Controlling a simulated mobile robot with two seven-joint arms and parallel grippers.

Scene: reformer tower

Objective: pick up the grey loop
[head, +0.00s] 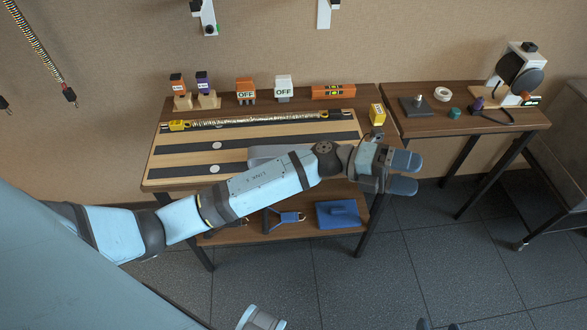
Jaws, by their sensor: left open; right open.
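I cannot tell for certain which thing is the grey loop. A dark grey curved strap (497,120) lies on the right-hand table, below a purple piece (478,103). A paler grey rounded shape (272,152) lies on the left table, partly hidden behind my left arm. My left gripper (404,172) is open and empty, in front of the left table's right end, apart from both. Only what seem to be the fingertips of my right gripper (437,326) show at the bottom edge, apart and far from the tables.
The right table (440,130) also bears a white ring (442,94), a teal piece (454,113), a dark block (415,106) and a white machine (520,72). A yellow block (377,114) stands near the left table's right end. A metal cart (555,150) stands at right.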

